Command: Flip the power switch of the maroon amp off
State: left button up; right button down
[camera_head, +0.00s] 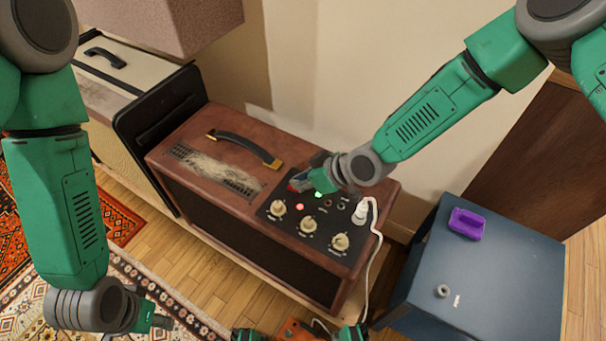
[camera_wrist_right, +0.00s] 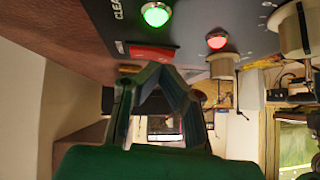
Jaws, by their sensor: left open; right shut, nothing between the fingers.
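The maroon amp (camera_head: 185,190) stands in the middle of the head view, with a black control panel (camera_head: 290,236) on its top right. My right gripper (camera_head: 298,184) is shut and empty at the panel's back edge. Its fingertips (camera_wrist_right: 152,78) are right by the red switch; I cannot tell whether they touch. My left gripper (camera_head: 158,322) is open and empty, low at the left, away from the amp.
Several cream knobs (camera_head: 308,225) line the panel's front. A white plug (camera_head: 361,212) with a cable stands at its right. A black handle (camera_head: 243,147) arches over the amp top. A blue cabinet (camera_head: 500,290) with a purple tray (camera_head: 467,222) is at right; a cream amp (camera_head: 140,62) is behind left.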

jog(key=shift+f, duration=0.25)
jog(key=shift+s+f, duration=0.2)
jog(key=shift+f, duration=0.05)
jog(key=shift+w, duration=0.1)
jog(key=shift+w+d+r+b, duration=0.2)
jog(key=shift+w+d+b, duration=0.1)
jog(key=shift+w+d, duration=0.25)
jog(key=shift+a, duration=0.1)
jog(key=shift+r, duration=0.15)
jog(key=shift+d+r, duration=0.25)
jog(key=v, duration=1.1)
